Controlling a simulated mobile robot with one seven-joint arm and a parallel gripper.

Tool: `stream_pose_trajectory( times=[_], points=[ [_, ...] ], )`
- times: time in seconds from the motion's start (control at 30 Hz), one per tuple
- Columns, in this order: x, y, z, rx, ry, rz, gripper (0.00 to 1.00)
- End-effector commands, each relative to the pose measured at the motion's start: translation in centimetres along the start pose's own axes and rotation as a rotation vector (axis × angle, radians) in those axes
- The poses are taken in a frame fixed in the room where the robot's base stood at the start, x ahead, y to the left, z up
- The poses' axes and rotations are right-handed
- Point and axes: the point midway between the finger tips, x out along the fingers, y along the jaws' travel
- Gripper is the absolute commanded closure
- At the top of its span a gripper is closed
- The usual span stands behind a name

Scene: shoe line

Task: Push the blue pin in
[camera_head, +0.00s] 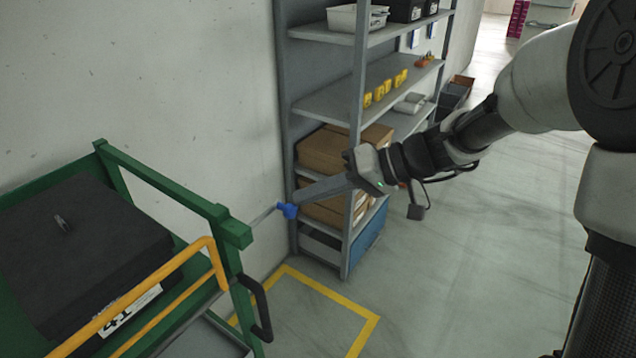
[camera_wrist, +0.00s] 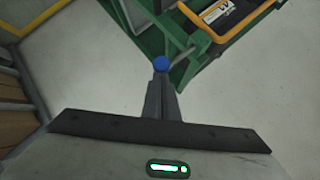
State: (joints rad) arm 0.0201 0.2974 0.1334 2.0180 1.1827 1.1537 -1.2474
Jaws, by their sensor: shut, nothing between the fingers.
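The blue pin (camera_head: 288,210) has a blue head on a thin grey rod, which sticks out from the corner of a green frame (camera_head: 232,230). My gripper (camera_head: 300,199) is shut and empty, reaching left in front of the shelf with its fingertips at the blue head. In the wrist view the blue head (camera_wrist: 161,64) shows just past the tips of the closed fingers (camera_wrist: 161,82). I cannot tell whether the fingertips touch it. In the wrist view the rod runs on from the head towards the green frame (camera_wrist: 148,42).
A black box (camera_head: 80,250) lies within the green frame, with an orange rail (camera_head: 130,295) and a black handle (camera_head: 262,310) in front. A grey shelf (camera_head: 330,105) with cardboard boxes and yellow items stands close behind my gripper. Yellow tape (camera_head: 330,295) marks clear floor.

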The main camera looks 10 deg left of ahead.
Motion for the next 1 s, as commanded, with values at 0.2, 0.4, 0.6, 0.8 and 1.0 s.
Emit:
stream_pose_trajectory(
  times=[0.2, 0.4, 0.6, 0.8, 1.0],
  points=[
    [0.0, 0.0, 0.0, 0.0, 0.0, 0.0, 1.0],
    [0.8, -0.6, 1.2, -0.004, 0.0, 0.0, 1.0],
    [1.9, -2.8, 3.2, -0.004, -0.001, 0.001, 1.0],
    [2.2, -4.0, 3.8, 0.0, -0.002, -0.001, 1.0],
    [2.2, -4.1, 3.8, 0.001, -0.004, -0.002, 1.0]
  ],
)
